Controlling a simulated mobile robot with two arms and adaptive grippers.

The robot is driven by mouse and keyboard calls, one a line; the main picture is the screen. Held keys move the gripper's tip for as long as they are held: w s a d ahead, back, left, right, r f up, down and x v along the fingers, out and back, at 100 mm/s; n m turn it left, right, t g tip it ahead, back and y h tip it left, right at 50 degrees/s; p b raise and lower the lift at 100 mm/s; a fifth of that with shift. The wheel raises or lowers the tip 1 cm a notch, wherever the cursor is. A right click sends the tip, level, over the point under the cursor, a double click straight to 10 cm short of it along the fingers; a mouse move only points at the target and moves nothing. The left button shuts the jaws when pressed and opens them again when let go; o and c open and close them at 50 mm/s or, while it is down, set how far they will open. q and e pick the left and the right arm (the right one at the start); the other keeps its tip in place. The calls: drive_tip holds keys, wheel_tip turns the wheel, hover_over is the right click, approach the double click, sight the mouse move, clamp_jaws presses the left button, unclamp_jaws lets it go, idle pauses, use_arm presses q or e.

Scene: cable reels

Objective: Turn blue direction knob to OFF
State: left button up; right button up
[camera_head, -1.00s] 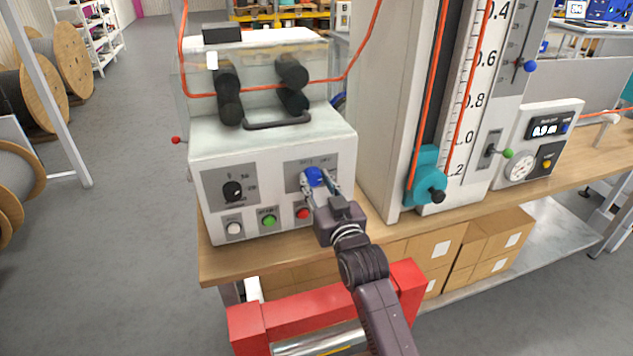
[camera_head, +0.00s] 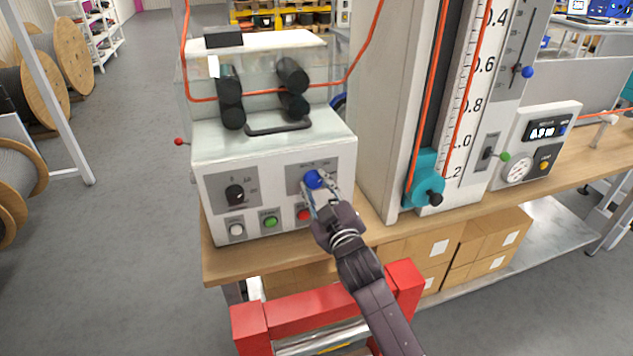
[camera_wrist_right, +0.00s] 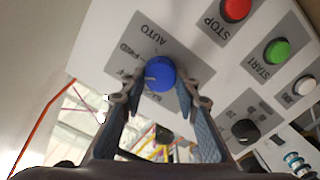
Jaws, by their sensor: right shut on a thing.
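The blue direction knob (camera_head: 314,179) is on the front panel of the white machine (camera_head: 270,150), at the upper right of its controls. In the right wrist view the knob (camera_wrist_right: 160,73) shows between my fingertips, with a label plate reading AUTO and FWD beside it. A light mark sits on its left edge; which label it points at is hard to tell. My right gripper (camera_head: 322,188) reaches it from the lower right and is shut on it, one finger on each side (camera_wrist_right: 160,88). My left gripper is not in view.
A red button (camera_head: 304,214), a green button (camera_head: 270,221) and a white button (camera_head: 237,229) lie below the knob. A black knob (camera_head: 235,193) is to its left. A tall scale column with a teal part (camera_head: 425,185) stands right.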

drive_tip(key=shift+n, duration=1.2)
drive_tip(key=o, duration=1.2)
drive_tip(key=shift+c, duration=0.2)
drive_tip(key=v, duration=1.2)
